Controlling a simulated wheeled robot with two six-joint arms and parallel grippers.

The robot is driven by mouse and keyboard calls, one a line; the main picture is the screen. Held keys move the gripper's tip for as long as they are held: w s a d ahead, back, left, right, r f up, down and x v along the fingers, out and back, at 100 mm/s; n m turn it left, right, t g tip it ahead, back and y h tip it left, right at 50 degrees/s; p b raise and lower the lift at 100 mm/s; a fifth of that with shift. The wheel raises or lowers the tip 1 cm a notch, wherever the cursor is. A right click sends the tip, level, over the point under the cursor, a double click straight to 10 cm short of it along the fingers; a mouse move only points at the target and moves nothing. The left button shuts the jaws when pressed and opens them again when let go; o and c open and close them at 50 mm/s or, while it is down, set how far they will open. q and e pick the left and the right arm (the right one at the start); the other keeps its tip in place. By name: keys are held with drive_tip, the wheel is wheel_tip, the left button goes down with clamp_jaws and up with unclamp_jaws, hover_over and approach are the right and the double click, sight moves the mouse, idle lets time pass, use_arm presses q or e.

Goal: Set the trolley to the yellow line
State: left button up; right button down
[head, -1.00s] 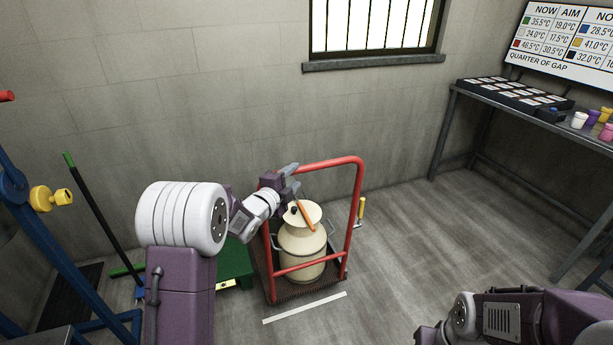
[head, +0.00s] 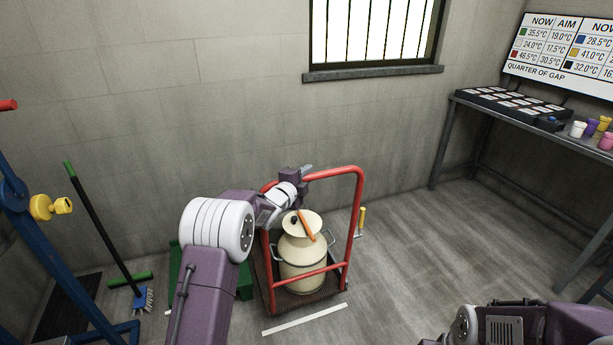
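The trolley has a red tube handle (head: 357,205) and a dark ribbed deck (head: 262,285), and stands near the back wall. A cream milk can (head: 302,262) with an orange stick-like thing on its lid stands on it. A white line (head: 304,319) lies on the floor just in front of the trolley; I see no yellow line. My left gripper (head: 307,170) is at the upper left of the red handle. Its fingers are small and partly hidden, so I cannot tell whether they are shut on the bar. My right arm shows at the lower right; its gripper is out of view.
A green box (head: 176,268) is partly hidden behind my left arm. A metal table (head: 520,128) with cups is at right.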

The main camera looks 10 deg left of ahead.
use_arm(q)
clamp_jaws()
idle(1.2)
